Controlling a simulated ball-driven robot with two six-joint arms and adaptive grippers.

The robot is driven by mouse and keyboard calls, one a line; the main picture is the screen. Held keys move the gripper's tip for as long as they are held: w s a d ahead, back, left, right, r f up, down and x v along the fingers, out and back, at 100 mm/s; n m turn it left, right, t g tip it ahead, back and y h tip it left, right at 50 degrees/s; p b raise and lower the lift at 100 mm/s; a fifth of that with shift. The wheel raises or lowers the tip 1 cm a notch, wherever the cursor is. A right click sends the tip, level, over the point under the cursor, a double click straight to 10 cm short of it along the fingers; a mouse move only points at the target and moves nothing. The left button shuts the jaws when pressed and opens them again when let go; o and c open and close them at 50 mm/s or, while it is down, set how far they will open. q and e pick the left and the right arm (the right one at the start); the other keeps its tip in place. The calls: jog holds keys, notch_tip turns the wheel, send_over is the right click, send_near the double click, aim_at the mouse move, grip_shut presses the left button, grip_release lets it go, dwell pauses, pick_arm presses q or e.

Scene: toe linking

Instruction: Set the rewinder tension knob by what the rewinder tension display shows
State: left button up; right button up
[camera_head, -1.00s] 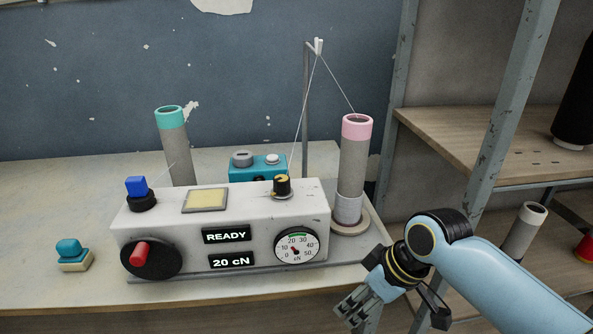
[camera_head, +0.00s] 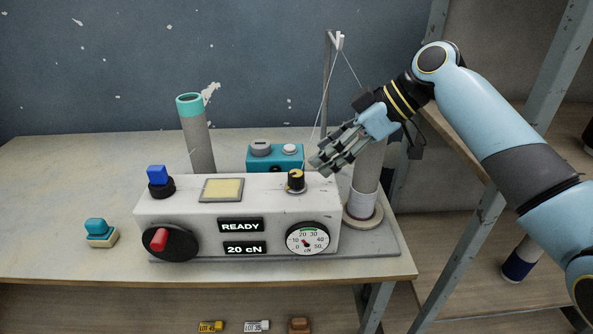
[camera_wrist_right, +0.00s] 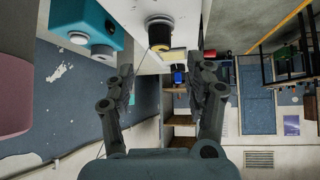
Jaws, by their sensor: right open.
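The rewinder is a white box (camera_head: 190,212) on the table. Its lower display (camera_head: 245,248) reads 20 cN and its upper display (camera_head: 240,225) reads READY. A round dial (camera_head: 307,239) marked up to 50 has a green band at its top; its needle is too small to read surely. The tension knob (camera_head: 296,181), black with a yellow top, stands on the box's right end. My right gripper (camera_head: 322,163) is open, above and right of the knob, apart from it. The knob also shows in the right wrist view (camera_wrist_right: 158,34), ahead between the open fingers. My left gripper is out of view.
A teal box (camera_head: 262,160) sits behind the rewinder. My arm partly hides the right tube (camera_head: 367,180). A thread guide pole (camera_head: 327,90) stands close to my gripper. A blue switch (camera_head: 157,176) and a red-handled knob (camera_head: 160,240) are at the left.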

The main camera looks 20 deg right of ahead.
aim_at(297, 173)
jog(key=x, duration=0.8)
jog(key=shift+w+a, duration=0.1)
jog(key=shift+w, duration=0.05)
jog(key=shift+c, duration=0.4)
grip_shut()
jog(key=m+t+h+p, duration=0.1)
jog(key=m+p, duration=0.1)
jog(key=p, duration=0.1)
jog(key=m+t+h+p, duration=0.1)
jog(key=m+p, duration=0.1)
jog(key=shift+r+t+p, duration=0.2)
jog(key=shift+t+p, duration=0.2)
jog(key=shift+f+m+h+p, duration=0.15)
jog(key=shift+m+h+p, duration=0.2)
jog(key=shift+m, duration=0.35)
jog(key=shift+f+t, duration=0.1)
jog(key=shift+t, duration=0.2)
jog(key=shift+o, duration=0.4)
grip_release()
